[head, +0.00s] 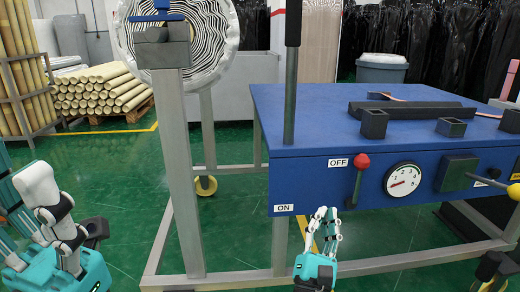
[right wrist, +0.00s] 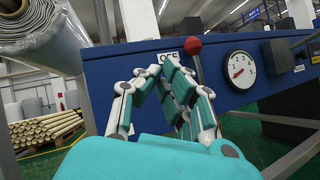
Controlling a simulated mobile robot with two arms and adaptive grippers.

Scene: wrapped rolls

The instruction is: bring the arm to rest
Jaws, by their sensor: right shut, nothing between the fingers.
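My right gripper (head: 325,212) is in front of the blue machine's front panel, below and left of the red-knobbed lever (head: 361,161). Its fingers are closed together with nothing between them. In the right wrist view the closed fingertips (right wrist: 160,68) come together before the blue panel (right wrist: 118,88), left of the red knob (right wrist: 193,45). I see no contact with the lever. The lever stands with its knob up, beside the OFF label (head: 338,163). My left gripper (head: 42,205) is partly in view at the lower left, and its finger opening is unclear.
The blue machine (head: 300,110) has a gauge (head: 403,180) and an ON label (head: 284,208). Its grey post (head: 180,170) and low frame stand between my arms. A wrapped roll (head: 215,40) is above. Stacked tubes (head: 100,92) lie at the back left.

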